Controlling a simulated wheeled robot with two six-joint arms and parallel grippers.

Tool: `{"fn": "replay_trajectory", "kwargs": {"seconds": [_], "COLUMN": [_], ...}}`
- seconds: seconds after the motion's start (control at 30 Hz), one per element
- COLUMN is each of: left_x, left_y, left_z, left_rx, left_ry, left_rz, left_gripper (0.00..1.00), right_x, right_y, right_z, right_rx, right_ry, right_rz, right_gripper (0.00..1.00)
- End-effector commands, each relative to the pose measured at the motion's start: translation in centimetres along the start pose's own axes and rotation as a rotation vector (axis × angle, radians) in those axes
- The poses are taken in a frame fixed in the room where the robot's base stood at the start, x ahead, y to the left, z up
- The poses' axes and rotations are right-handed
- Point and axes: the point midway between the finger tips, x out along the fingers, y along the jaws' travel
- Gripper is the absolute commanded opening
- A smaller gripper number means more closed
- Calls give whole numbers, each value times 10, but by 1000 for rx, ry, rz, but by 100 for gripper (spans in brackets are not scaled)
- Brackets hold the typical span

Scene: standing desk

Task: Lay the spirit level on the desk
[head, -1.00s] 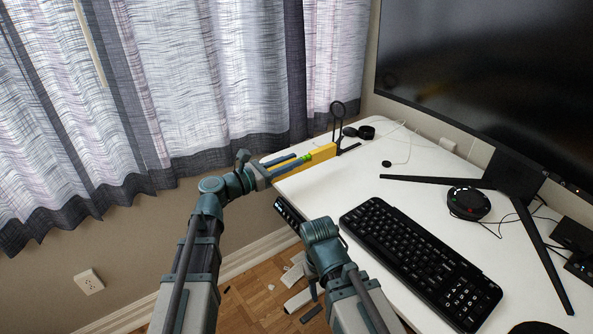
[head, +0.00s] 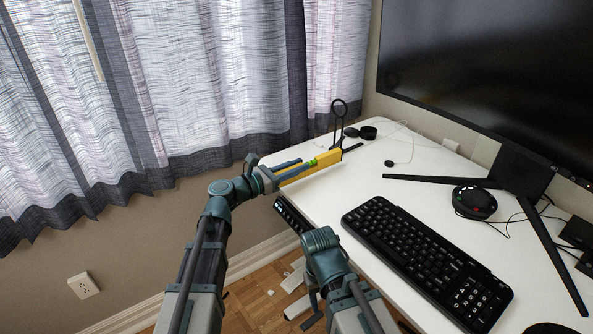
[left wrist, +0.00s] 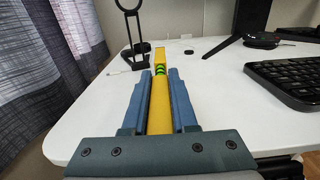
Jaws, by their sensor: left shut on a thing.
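The yellow spirit level (head: 326,160) with a green vial is held by my left gripper (head: 291,169) near the left edge of the white desk (head: 345,187). In the left wrist view the level (left wrist: 159,108) runs lengthwise between the two blue fingers of my left gripper (left wrist: 159,88), pointing away over the desk. The fingers are shut on it. I cannot tell whether the level touches the desk top. My right arm shows at the bottom of the head view, but its fingertips cannot be made out.
A black keyboard (head: 426,260) lies on the right of the desk. A black stand with a ring (head: 338,112) is close beyond the level. A round black device (head: 474,202) and a large monitor (head: 490,80) stand farther back. The middle of the desk is clear.

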Motion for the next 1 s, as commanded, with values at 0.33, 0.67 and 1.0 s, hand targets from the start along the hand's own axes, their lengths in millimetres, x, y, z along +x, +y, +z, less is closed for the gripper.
{"fn": "replay_trajectory", "kwargs": {"seconds": [0.33, 0.67, 1.0], "left_x": [0, 0, 0], "left_y": [0, 0, 0], "left_z": [-7, -11, -11], "left_rx": [0, 0, 0], "left_ry": [0, 0, 0], "left_rz": [0, 0, 0], "left_gripper": [0, 33, 56], "right_x": [8, 11, 11], "right_y": [-1, -1, -1], "right_z": [0, -1, -1], "right_rx": [0, 0, 0], "right_ry": [0, 0, 0], "right_rz": [0, 0, 0], "right_gripper": [50, 50, 50]}}
